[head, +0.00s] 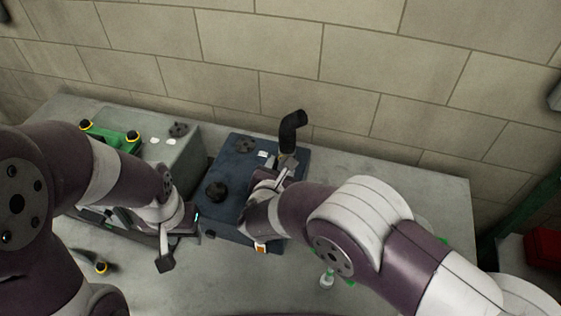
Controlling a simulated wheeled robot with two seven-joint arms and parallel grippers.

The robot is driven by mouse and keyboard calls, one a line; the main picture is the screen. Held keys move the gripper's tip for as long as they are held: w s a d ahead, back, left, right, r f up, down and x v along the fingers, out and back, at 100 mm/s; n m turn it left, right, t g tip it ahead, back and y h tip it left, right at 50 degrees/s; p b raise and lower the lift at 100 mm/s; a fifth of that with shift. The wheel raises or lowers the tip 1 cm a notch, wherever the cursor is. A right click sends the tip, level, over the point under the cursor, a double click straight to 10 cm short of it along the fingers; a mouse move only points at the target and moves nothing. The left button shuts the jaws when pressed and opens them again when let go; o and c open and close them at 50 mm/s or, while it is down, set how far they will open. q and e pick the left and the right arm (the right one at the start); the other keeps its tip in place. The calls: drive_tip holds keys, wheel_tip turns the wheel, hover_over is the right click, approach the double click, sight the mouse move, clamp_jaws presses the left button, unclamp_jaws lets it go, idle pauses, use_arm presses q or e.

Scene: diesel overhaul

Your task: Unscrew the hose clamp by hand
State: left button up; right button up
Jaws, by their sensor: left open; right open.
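A black bent hose (291,132) stands upright at the back right of a dark blue engine block (228,163) on the bench. The hose clamp cannot be made out clearly; the foot of the hose is partly hidden by my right gripper. My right gripper (283,174) is open, just in front of the hose's lower end; I cannot tell whether it touches anything. My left gripper (181,243) is open and empty, pointing down in front of the block's left side.
A grey box (182,152) stands left of the block, with a green part (115,136) and yellow-black knobs on it. A yellow-tipped tool (101,267) lies at front left. A small pale object (327,279) is near my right arm. The bench (420,193) is clear at right; a wall stands behind.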

drive_tip(key=shift+w+d+f, duration=0.1)
drive_tip(key=shift+w+f, duration=0.1)
drive_tip(key=shift+w, duration=0.1)
clamp_jaws()
drive_tip(key=n+b, duration=0.1)
drive_tip(key=n+h+b, duration=0.1)
drive_tip(key=shift+w+a+f+h+b, duration=0.1)
drive_tip(key=shift+a+h+b, duration=0.15)
drive_tip(key=shift+h+b, duration=0.05)
drive_tip(key=shift+a+n+g+h+b, duration=0.2)
drive_tip(key=shift+n+g+h+b, duration=0.3)
drive_tip(key=shift+n+h+b, duration=0.6)
drive_tip(key=shift+n, duration=0.3)
drive_tip(key=shift+w, duration=0.1)
